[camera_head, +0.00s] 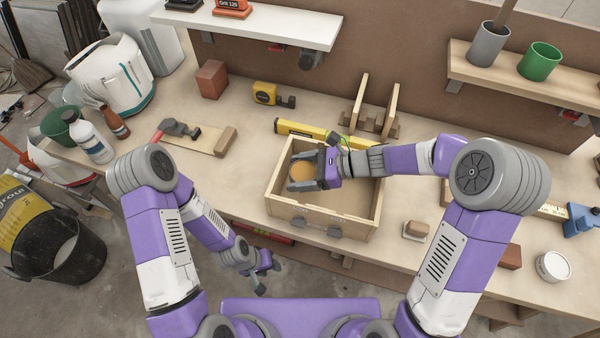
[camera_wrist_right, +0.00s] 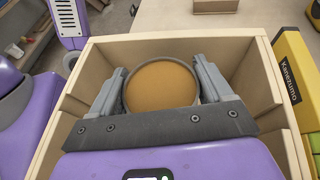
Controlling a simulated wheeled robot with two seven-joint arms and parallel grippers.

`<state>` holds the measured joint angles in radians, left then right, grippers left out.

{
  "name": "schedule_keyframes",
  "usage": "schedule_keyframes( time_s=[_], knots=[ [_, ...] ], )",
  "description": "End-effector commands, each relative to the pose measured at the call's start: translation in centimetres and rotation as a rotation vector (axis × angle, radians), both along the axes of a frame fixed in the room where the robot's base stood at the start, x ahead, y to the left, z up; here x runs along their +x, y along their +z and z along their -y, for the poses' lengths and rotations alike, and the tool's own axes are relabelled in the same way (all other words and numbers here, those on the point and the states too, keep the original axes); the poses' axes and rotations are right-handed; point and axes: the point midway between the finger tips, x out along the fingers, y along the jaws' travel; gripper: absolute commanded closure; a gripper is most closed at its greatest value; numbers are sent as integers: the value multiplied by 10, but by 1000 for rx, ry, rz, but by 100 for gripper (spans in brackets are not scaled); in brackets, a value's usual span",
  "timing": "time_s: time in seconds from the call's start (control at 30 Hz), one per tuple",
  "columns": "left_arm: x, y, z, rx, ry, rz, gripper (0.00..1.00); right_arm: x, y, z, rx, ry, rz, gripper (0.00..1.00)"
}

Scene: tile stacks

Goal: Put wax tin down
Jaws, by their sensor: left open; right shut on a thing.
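The wax tin (camera_head: 302,169) is a round tin with an orange-brown top. My right gripper (camera_head: 303,171) is shut on it, inside the open wooden box (camera_head: 345,227) on the bench. In the right wrist view the tin (camera_wrist_right: 161,84) sits between the two grey fingers of the gripper (camera_wrist_right: 162,88), within the walls of the box (camera_wrist_right: 252,50). Whether the tin touches the box floor I cannot tell. My left gripper (camera_head: 265,275) is open and empty, low in front of the bench edge.
A yellow spirit level (camera_head: 300,130) lies behind the box. A hammer (camera_head: 180,128), a yellow tape measure (camera_head: 264,93) and a red block (camera_head: 211,79) are to the left.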

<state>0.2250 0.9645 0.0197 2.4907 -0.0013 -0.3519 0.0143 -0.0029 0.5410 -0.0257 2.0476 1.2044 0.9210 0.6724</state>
Motion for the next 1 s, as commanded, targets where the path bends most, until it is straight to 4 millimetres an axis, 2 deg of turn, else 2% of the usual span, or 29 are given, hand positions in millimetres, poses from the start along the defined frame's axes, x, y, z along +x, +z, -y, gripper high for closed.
schedule_keyframes(
  time_s=[0.2,0.7,0.73,0.83,1.0],
  knots=[
    [0,1,0,0,0,0,57,0,1,0,1,0,1,56],
    [0,-7,0,0,0,0,57,0,-11,0,1,0,1,56],
    [0,-7,0,0,0,0,57,0,-11,0,0,0,1,16],
    [0,-7,0,0,0,0,57,0,-11,0,0,0,1,1],
    [0,-7,0,0,0,0,57,0,-11,0,0,0,1,0]
  ],
)
